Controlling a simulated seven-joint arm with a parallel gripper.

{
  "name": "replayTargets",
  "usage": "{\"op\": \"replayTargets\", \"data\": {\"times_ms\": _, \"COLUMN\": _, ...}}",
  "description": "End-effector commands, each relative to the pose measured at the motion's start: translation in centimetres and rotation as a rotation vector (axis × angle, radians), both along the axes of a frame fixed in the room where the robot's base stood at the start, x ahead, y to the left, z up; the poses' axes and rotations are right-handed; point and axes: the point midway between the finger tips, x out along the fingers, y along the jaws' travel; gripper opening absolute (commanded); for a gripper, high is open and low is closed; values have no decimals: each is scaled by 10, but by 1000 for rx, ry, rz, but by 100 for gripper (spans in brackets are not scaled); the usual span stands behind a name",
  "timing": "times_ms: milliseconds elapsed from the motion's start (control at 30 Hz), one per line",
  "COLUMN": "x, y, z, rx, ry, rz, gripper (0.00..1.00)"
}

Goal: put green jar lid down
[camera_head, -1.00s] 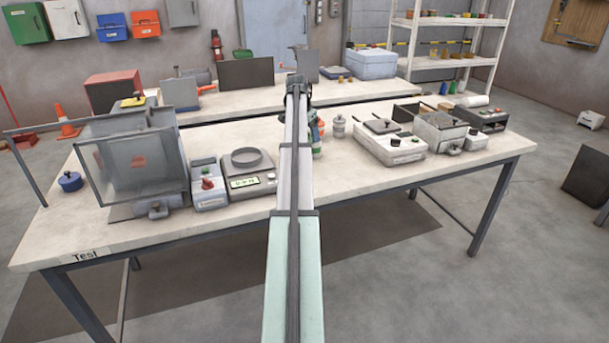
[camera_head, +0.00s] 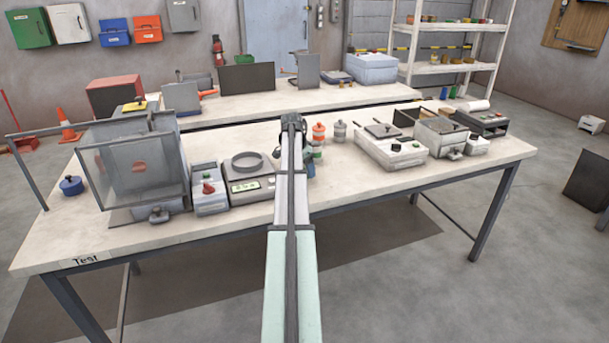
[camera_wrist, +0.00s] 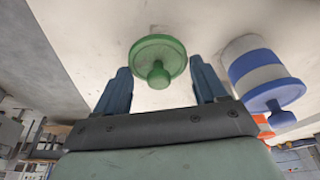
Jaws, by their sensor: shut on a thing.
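The green jar lid (camera_wrist: 158,58), a round disc with a knob, is between the two fingers of my gripper (camera_wrist: 160,82) in the wrist view. My gripper is shut on it. The pale bench top shows behind it; I cannot tell whether the lid touches anything. In the head view my gripper (camera_head: 292,122) is at the far end of my arm, over the front bench, and the lid is hidden there.
A blue-and-white banded jar with a blue lid (camera_wrist: 262,72) stands close to the right finger. A jar with an orange lid (camera_head: 319,132) and one with a grey lid (camera_head: 339,131) stand right of my arm. A scale (camera_head: 248,178) is to the left, a white device (camera_head: 392,148) to the right.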

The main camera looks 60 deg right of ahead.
Motion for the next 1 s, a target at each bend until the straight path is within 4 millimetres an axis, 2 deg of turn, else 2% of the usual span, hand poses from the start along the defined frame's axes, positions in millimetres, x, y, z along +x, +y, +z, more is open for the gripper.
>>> {"op": "replayTargets", "data": {"times_ms": 200, "x": 0, "y": 0, "z": -27, "rx": 1, "ry": 0, "rz": 0, "gripper": 43}}
{"op": "replayTargets", "data": {"times_ms": 633, "x": 0, "y": 0, "z": -32, "rx": 0, "ry": 0, "rz": 0, "gripper": 43}}
{"op": "replayTargets", "data": {"times_ms": 667, "x": 0, "y": 0, "z": -32, "rx": 0, "ry": 0, "rz": 0, "gripper": 74}}
{"op": "replayTargets", "data": {"times_ms": 900, "x": 0, "y": 0, "z": -32, "rx": 0, "ry": 0, "rz": 1, "gripper": 97}}
{"op": "replayTargets", "data": {"times_ms": 1000, "x": 0, "y": 0, "z": -32, "rx": 0, "ry": 0, "rz": 1, "gripper": 97}}
